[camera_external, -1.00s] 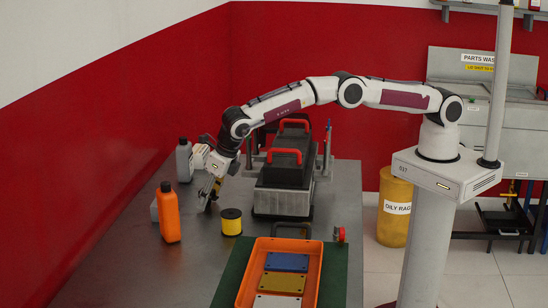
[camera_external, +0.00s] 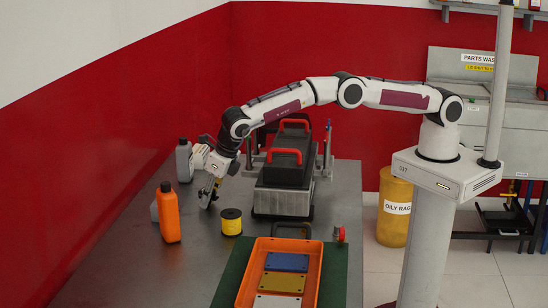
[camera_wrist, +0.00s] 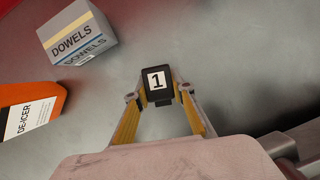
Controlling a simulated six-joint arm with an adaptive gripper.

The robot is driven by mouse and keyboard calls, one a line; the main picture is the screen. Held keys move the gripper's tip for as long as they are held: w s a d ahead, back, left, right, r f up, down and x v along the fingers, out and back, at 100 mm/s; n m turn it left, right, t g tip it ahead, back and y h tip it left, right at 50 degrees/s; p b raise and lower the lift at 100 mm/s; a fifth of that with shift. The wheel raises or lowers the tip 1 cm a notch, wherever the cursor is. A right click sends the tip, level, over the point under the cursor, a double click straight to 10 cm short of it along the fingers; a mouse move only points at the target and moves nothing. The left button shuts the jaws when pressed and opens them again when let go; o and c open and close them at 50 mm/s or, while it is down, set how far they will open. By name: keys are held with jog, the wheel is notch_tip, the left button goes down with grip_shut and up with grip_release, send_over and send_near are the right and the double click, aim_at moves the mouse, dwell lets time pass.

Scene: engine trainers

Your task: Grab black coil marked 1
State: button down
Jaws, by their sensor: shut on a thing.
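The black coil marked 1 (camera_wrist: 157,84) shows in the wrist view, with its white label facing the camera. My gripper (camera_wrist: 158,90) is shut on it, one yellow-sided finger at each side. In the external view my gripper (camera_external: 207,196) is low at the left part of the table, between the orange bottle and the yellow spool. The coil is too small to make out clearly there. I cannot tell whether the coil touches the table.
An orange de-icer bottle (camera_external: 169,214) and a dowels box (camera_wrist: 77,33) stand left of my gripper. A grey bottle (camera_external: 184,160) is behind. A yellow spool (camera_external: 231,222) and the black engine block (camera_external: 286,172) are to the right. An orange tray (camera_external: 247,277) lies in front.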

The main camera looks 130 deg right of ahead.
jog(key=shift+r, duration=0.1)
jog(key=shift+r, duration=4.9)
